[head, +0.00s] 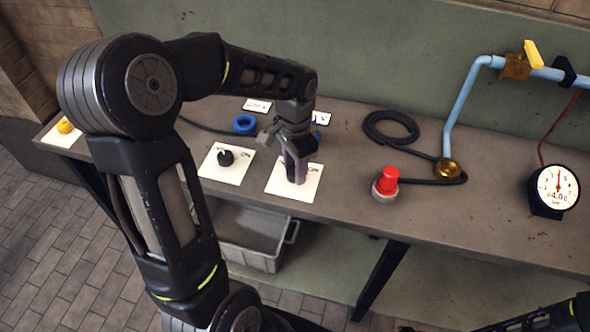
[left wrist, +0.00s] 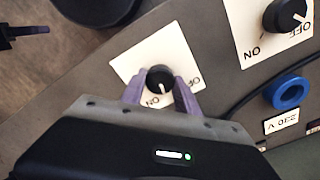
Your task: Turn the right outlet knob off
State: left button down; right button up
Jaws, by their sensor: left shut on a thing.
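The right outlet knob is a small black knob (left wrist: 160,78) on a white plate (head: 275,186) marked ON and OFF. My left gripper (head: 293,174) reaches down onto this plate and hides the knob in the head view. In the left wrist view its purple fingers (left wrist: 159,90) are shut on the knob, one on each side. A light pointer mark on the knob faces the bottom of that view, nearer the ON print than the OFF print. Part of my right arm (head: 540,319) shows at the bottom right of the head view; its finger opening is not clear.
The left outlet knob (head: 226,158) sits on its own plate, beside the gripper. A blue socket (head: 245,124) lies behind. A red button (head: 386,182), black hose (head: 390,128), brass fitting (head: 448,168) and gauge (head: 558,188) stand to the right. A grey bin (head: 252,255) is under the bench.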

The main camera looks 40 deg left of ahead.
pick_arm(q)
jog(key=n+b, duration=0.1)
jog(key=n, duration=0.4)
jog(key=shift+n+b, duration=0.3)
jog(key=shift+b, duration=0.05)
jog(key=n+b, duration=0.1)
jog(key=n, duration=0.4)
jog(key=shift+n, duration=0.3)
jog(key=c, duration=0.9)
grip_release()
jog(key=shift+r, duration=0.1)
notch_tip(320, 180, up, 8)
jog(key=shift+f, duration=0.15)
